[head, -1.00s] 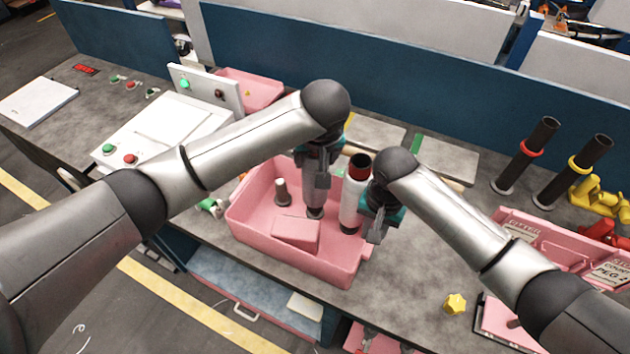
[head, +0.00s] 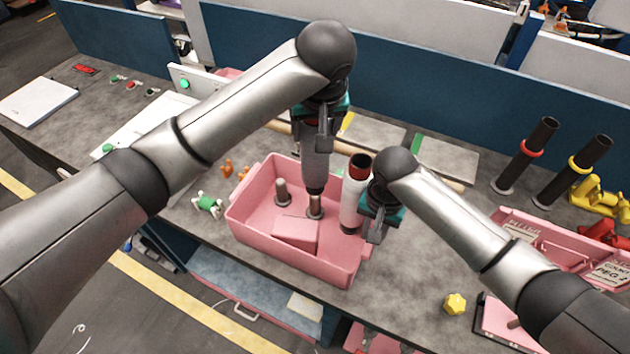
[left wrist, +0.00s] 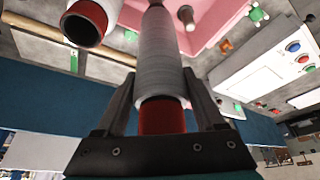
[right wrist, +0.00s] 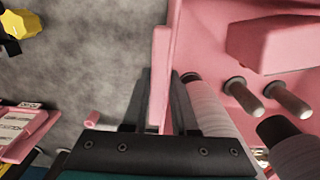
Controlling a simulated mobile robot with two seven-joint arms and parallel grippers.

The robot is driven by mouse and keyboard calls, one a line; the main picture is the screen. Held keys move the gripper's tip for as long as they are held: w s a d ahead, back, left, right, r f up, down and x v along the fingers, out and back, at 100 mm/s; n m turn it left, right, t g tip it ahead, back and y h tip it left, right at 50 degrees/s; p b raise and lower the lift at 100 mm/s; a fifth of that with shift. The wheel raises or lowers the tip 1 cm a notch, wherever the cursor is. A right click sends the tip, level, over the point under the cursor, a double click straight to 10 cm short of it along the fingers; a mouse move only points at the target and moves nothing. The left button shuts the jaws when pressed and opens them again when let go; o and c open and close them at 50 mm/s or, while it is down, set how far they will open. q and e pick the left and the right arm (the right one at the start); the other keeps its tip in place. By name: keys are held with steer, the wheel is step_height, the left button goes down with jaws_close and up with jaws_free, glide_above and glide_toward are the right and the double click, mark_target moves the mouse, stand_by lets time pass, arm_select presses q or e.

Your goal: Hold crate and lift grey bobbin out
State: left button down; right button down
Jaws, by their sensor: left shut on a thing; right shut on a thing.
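The pink crate (head: 250,232) stands on the grey bench. My left gripper (head: 322,135) is shut on the upper end of the grey bobbin (head: 315,170), held upright above the crate. The bobbin's dark lower end appears just over a peg (head: 315,207); I cannot tell whether it is fully clear. In the left wrist view the grey bobbin (left wrist: 160,60) sits between the fingers, its red end nearest the palm. My right gripper (head: 377,225) is shut on the crate's right wall, which stands between its fingers in the right wrist view (right wrist: 160,75).
A white bobbin (head: 352,195) with a dark red top stands inside the crate by the right wall. A bare peg (head: 282,192) and a pink block (head: 296,233) are also inside. A yellow piece (head: 455,303) lies to the right. Dark posts (head: 528,155) stand at the back right.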

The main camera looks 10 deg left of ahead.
arm_select(q)
steer(key=shift+r, duration=0.15)
steer(key=shift+r, duration=3.9)
arm_select(e)
steer(key=c, duration=0.6)
jaws_free()
step_height(320, 180, up, 12)
steer(key=shift+r, duration=0.1)
